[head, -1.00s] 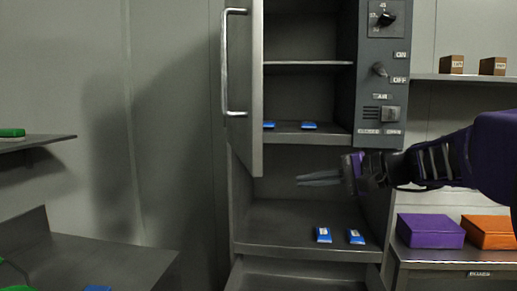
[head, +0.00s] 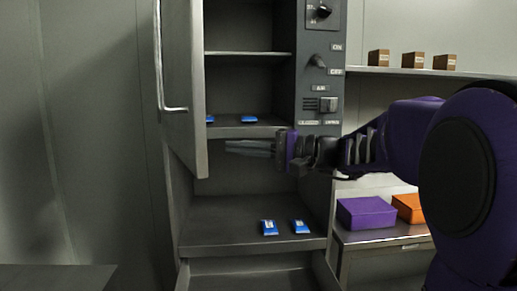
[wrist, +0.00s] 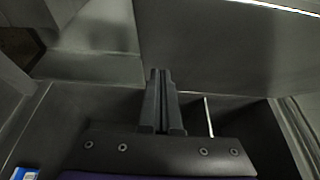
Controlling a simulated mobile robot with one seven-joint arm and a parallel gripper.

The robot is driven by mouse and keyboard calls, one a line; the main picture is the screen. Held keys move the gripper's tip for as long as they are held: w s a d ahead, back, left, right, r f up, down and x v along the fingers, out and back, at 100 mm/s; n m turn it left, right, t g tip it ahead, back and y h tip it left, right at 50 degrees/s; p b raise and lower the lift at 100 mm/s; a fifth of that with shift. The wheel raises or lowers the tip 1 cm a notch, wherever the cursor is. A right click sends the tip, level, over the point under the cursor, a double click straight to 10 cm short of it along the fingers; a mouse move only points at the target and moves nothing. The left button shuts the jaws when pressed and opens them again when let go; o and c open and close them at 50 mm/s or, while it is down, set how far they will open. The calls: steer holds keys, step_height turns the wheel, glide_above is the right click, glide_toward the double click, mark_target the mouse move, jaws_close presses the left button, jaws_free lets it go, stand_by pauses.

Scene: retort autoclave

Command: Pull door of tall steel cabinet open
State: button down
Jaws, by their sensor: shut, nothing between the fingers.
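The tall steel cabinet (head: 250,215) stands in the middle of the head view. Its door (head: 184,80) stands open, swung out on the left side, with a long bar handle (head: 160,60) on its outer face. My gripper (head: 228,147) is shut and empty. It points left in front of the cabinet opening, close to the door's lower free edge; I cannot tell whether it touches. In the wrist view the shut fingers (wrist: 160,75) point at a broad grey panel (wrist: 215,50), which looks like the door. The handle does not clearly show there.
Small blue packs lie on the cabinet's inner shelf (head: 245,131) and lower ledge (head: 205,235). A control panel (head: 320,70) with knobs is right of the opening. A purple box (head: 366,213) and orange box (head: 410,207) sit on the right-hand bench. Brown boxes stand on a shelf (head: 400,72).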

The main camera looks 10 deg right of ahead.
steer(key=shift+s+a, duration=0.2)
steer(key=shift+a, duration=1.1)
steer(key=shift+s+a, duration=0.2)
steer(key=shift+a, duration=1.05)
